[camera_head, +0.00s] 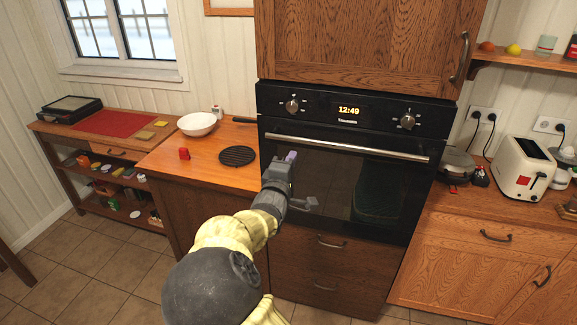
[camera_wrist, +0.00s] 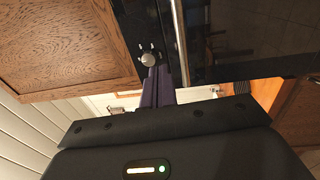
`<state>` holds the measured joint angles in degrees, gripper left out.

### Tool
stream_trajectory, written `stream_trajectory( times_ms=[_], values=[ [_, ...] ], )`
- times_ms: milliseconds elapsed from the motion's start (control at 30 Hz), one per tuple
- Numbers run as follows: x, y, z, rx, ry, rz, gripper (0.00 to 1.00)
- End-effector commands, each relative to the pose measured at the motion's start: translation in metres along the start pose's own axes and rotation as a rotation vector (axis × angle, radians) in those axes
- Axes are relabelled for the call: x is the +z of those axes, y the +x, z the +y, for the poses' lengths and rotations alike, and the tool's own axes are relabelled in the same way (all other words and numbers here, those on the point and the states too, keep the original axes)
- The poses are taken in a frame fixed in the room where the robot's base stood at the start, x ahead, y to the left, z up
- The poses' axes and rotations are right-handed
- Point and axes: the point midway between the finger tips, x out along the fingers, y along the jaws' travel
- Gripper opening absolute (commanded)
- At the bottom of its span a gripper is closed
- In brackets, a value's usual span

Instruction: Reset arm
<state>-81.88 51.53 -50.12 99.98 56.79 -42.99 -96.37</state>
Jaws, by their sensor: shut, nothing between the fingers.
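My gripper (camera_head: 290,157) is in front of the black oven (camera_head: 335,177), near the left side of its glass door, with the arm reaching up from the bottom of the head view. In the wrist view the purple-grey fingers (camera_wrist: 158,80) are together with nothing between them. The oven's knob and silver handle show just beyond the fingers there. I cannot tell how close the fingertips are to the oven door.
A wooden counter (camera_head: 210,174) left of the oven holds a white bowl (camera_head: 197,124), a red item (camera_head: 184,153) and a black round trivet (camera_head: 238,156). A toaster (camera_head: 523,165) stands on the right counter. The tiled floor (camera_head: 95,272) at left is clear.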

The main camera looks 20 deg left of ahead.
Motion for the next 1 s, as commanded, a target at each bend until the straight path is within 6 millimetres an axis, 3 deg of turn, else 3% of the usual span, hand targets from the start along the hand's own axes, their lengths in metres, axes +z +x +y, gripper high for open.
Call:
stream_trajectory(
  times_ms=[300,567,667,733,867,1000],
  values=[
    [-0.01,-0.01,0.001,0.001,0.001,0.016,0.0],
    [-0.003,-0.006,-0.001,-0.009,0.007,0.007,0.0],
    [0.015,0.001,-0.009,-0.056,0.041,-0.011,0.0],
    [0.039,0.008,-0.021,-0.117,0.09,-0.037,0.0],
    [0.097,0.017,-0.049,-0.274,0.233,-0.107,0.0],
    [0.157,0.01,-0.078,-0.448,0.414,-0.199,0.0]
  ],
)
